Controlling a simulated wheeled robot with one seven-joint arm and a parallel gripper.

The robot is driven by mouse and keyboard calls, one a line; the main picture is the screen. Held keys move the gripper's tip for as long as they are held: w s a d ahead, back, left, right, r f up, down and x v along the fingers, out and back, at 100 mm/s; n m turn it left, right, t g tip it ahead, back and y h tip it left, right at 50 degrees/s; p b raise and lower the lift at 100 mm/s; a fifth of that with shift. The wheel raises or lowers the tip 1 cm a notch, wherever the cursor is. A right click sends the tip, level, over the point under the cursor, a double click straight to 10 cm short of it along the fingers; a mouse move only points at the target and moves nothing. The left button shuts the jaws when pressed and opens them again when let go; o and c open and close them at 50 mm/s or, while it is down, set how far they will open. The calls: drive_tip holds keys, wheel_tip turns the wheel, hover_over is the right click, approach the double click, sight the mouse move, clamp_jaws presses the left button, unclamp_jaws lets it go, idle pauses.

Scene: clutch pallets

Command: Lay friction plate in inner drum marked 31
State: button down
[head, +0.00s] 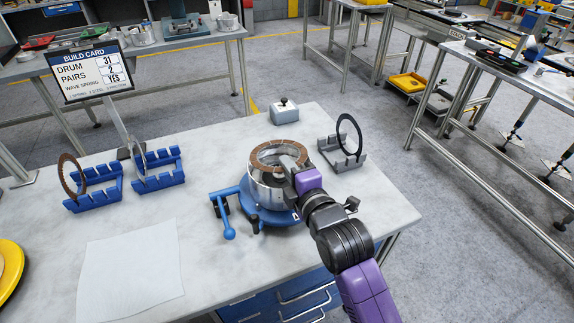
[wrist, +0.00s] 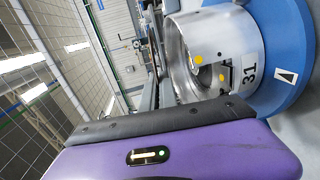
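The silver drum (head: 266,190) stands on a round blue base (head: 262,213) on the bench. The wrist view shows it close up, marked 31 (wrist: 250,73), with part of its open inside visible. A brown friction plate (head: 262,153) lies roughly level at the drum's mouth in the head view. I cannot tell whether it rests inside or is held at the rim. My gripper (head: 291,163) is over the drum's right side, its tip at the plate. Its fingers are mostly hidden, so their opening is unclear. Another brown friction plate (head: 64,174) stands upright in a blue rack (head: 98,200).
A grey rack (head: 352,165) with a dark ring (head: 342,136) stands right of the drum. A blue lever (head: 229,233) is at the drum's left. The build card (head: 88,72) reads drum 31. A white sheet (head: 130,270) lies in front.

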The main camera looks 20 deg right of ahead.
sight(287, 182)
drive_tip(key=shift+f+b, duration=1.35)
drive_tip(key=shift+f, duration=1.05)
drive_tip(key=c, duration=1.6)
unclamp_jaws()
drive_tip(key=shift+f, duration=0.15)
drive_tip(key=shift+s, duration=0.15)
drive_tip(key=s+p, duration=0.1)
drive_tip(key=s, duration=0.2)
drive_tip(key=s+r+p, duration=0.1)
drive_tip(key=s, duration=0.1)
drive_tip(key=shift+s+p, duration=0.35)
drive_tip(key=shift+s, duration=0.05)
drive_tip(key=r+p, duration=0.3)
drive_tip(key=s+r+p, duration=0.1)
drive_tip(key=r+p, duration=0.1)
drive_tip(key=r, duration=0.1)
drive_tip(key=s+r+p, duration=0.1)
drive_tip(key=r+p, duration=0.2)
drive_tip(key=shift+r+p, duration=0.1)
drive_tip(key=shift+p, duration=0.25)
